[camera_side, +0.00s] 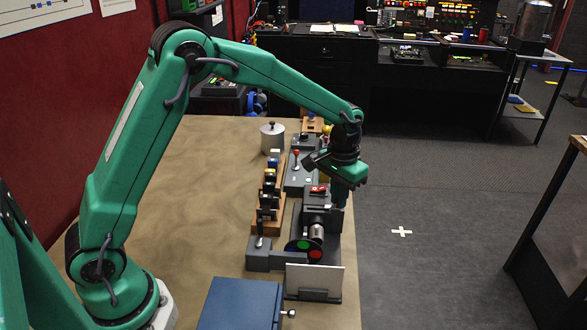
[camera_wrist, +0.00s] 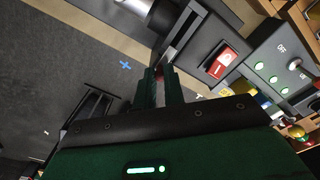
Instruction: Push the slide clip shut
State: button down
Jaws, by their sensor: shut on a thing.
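My gripper (camera_side: 342,195) points down at the right side of a dark machine (camera_side: 315,203) near the table's right edge. A red rocker switch (camera_wrist: 222,63) sits on the machine, to the right of the fingers.
A grey panel with green lights (camera_wrist: 273,78) is close on the right. In the side view, a silver cylinder (camera_side: 317,232), green button (camera_side: 304,244), red button (camera_side: 315,254) and white panel (camera_side: 313,277) stand in front. A wooden rack (camera_side: 267,212) is left; the tan tabletop (camera_side: 195,205) beyond is clear.

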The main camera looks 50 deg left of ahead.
jog(key=shift+s+a, duration=0.15)
jog(key=c, duration=1.5)
grip_release()
jog(key=shift+r, duration=0.1)
jog(key=shift+r, duration=3.8)
jog(key=shift+r, duration=0.1)
